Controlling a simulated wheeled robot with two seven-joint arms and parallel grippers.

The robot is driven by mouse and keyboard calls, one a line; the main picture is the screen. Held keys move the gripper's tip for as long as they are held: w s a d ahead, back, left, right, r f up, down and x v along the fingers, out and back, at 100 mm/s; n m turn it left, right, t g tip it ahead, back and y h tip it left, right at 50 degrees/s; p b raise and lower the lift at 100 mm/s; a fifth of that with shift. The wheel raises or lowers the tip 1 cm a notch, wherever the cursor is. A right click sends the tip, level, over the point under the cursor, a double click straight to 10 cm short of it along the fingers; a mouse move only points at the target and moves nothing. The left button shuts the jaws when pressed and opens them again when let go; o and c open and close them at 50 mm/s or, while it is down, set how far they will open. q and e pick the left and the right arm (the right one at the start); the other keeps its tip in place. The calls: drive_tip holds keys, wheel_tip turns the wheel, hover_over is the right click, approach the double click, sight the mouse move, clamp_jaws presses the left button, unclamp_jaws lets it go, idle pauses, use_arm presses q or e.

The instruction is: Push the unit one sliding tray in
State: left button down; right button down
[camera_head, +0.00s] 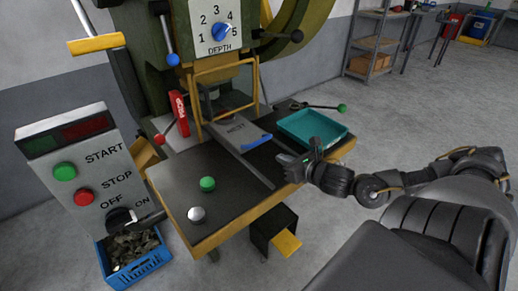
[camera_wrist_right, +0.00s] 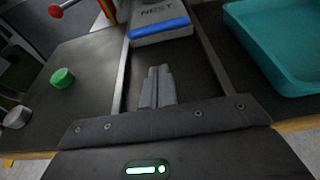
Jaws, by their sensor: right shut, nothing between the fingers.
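The sliding tray is a grey plate marked NEST (camera_head: 232,127) with a blue front edge (camera_head: 257,143), set between rails on the dark press table. Its front part and blue edge also show at the top of the right wrist view (camera_wrist_right: 160,28). My right gripper (camera_head: 287,158) is at the table's right side, in front of the blue edge. In the wrist view its fingers (camera_wrist_right: 158,72) are together and empty, pointing at the blue edge with a gap of dark table between. The tray's back part is hidden under the yellow guard frame. My left gripper is not in view.
A teal bin (camera_head: 313,130) stands just right of the tray's rails. Green (camera_head: 207,184) and silver (camera_head: 197,214) knobs stand on the table's left part. A red-knobbed lever (camera_head: 157,139) and a control box (camera_head: 80,170) are farther left. A yellow guard frame (camera_head: 225,67) stands over the tray.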

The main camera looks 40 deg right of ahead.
sight(260, 153)
drive_tip(key=x, duration=0.7)
drive_tip(key=r+x, duration=0.1)
drive_tip(key=x, duration=0.2)
drive_tip(key=shift+w+f, duration=0.1)
drive_tip(key=shift+w, duration=0.25)
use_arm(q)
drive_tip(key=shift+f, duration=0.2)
use_arm(e)
drive_tip(key=shift+w, duration=0.55)
